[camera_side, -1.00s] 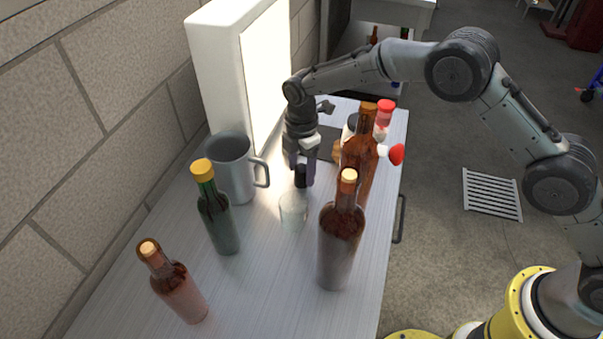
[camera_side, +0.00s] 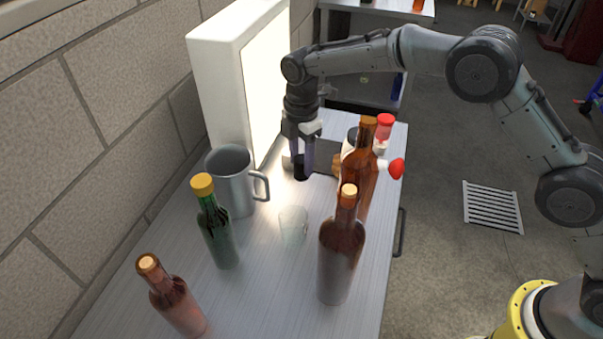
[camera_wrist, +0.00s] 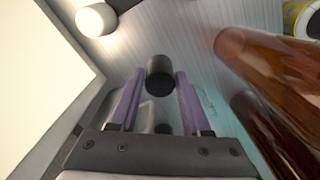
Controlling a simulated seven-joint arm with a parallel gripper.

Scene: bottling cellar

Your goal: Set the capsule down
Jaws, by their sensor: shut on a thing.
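The capsule (camera_side: 300,169) is a small black cylinder. My gripper (camera_side: 301,163) is shut on it, with one purple finger on each side. It hangs beyond the clear glass (camera_side: 293,225), higher in the picture and apart from it. In the wrist view the capsule (camera_wrist: 160,75) shows between the fingertips of my gripper (camera_wrist: 159,80), with the pale worktop behind it. I cannot tell its exact height above the worktop.
A grey mug (camera_side: 231,187) and a green bottle (camera_side: 217,235) stand left of the glass. Brown bottles (camera_side: 341,258) (camera_side: 359,170) stand to the right. A lit white panel (camera_side: 262,85) rises at the left. A small white cylinder (camera_wrist: 97,19) lies near a dark block (camera_side: 322,157).

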